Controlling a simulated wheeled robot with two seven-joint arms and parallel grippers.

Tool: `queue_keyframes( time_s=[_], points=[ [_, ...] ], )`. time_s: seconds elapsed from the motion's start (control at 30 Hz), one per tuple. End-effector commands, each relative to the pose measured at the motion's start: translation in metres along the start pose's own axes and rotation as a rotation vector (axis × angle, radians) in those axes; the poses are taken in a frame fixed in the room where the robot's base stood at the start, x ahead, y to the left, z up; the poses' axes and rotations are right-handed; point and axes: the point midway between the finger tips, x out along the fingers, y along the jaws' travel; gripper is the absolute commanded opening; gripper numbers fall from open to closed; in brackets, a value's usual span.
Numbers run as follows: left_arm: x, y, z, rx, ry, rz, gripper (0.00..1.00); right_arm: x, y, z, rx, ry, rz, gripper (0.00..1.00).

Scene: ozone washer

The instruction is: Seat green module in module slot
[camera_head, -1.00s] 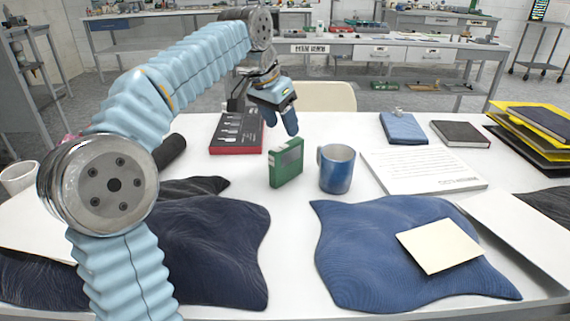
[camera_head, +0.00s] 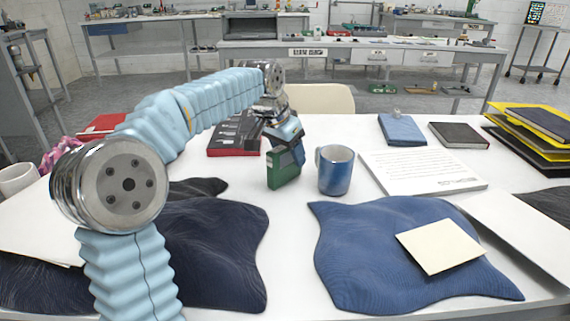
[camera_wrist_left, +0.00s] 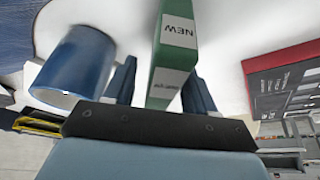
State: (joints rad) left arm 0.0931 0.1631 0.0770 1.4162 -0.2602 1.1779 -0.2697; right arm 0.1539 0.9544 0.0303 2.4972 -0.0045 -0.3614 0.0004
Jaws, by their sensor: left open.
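The green module (camera_head: 282,172) stands upright on the white table, left of the blue mug. My left gripper (camera_head: 289,150) is lowered over its top and hides part of it in the head view. In the left wrist view, the green module (camera_wrist_left: 172,55), with a white "NEW" label, lies between my two open blue fingers (camera_wrist_left: 160,88), and a gap shows on the mug side. A red and black tray (camera_head: 234,150) lies behind and to the left; it also shows at the right of the left wrist view (camera_wrist_left: 285,75). I cannot make out a module slot. My right gripper is not in view.
The blue mug (camera_head: 335,170) stands close to the right of the module. Dark cloth (camera_head: 210,245) and blue cloth (camera_head: 400,250) lie in front. A white booklet (camera_head: 420,170) lies to the right. Bare table shows between the cloths.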

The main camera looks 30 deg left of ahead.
Motion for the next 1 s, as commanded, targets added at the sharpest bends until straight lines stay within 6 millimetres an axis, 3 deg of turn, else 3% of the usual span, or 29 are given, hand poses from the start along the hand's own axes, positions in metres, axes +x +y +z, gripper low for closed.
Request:
queue_keyframes(
  time_s=[0.7, 1.0],
  points=[
    [0.0042, 0.0001, 0.0018, 0.000, 0.001, 0.000, 0.55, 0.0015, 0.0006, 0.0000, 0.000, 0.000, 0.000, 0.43],
    [0.0042, 0.0000, 0.0018, 0.000, 0.000, 0.000, 0.09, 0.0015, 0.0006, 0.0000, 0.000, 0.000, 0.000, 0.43]
  ],
)
